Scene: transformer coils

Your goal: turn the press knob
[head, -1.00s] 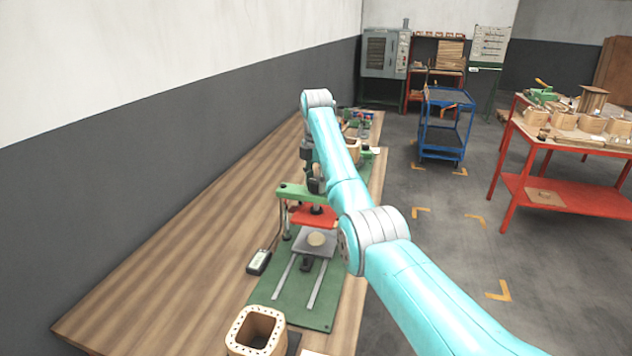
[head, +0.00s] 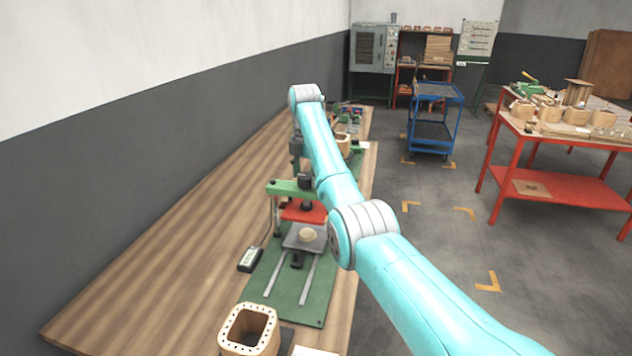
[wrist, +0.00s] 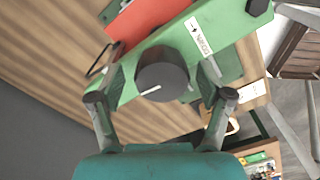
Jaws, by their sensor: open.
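The press (head: 291,187) stands on the wooden bench, with a green top beam, a red plate below it and a green base. Its dark round knob (wrist: 162,74) sits on the green beam and has a white mark on its rim. In the wrist view my gripper (wrist: 163,80) is open, with one finger on each side of the knob and a visible gap on both sides. I cannot tell how far above the knob the fingertips are. In the head view the dark knob (head: 305,181) is partly beside my arm.
A hollow wooden coil former (head: 249,330) stands at the near end of the bench. A small handheld meter (head: 250,259) lies left of the press base. A blue cart (head: 435,120) and a red table (head: 560,190) stand across the floor. The bench's left side is clear.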

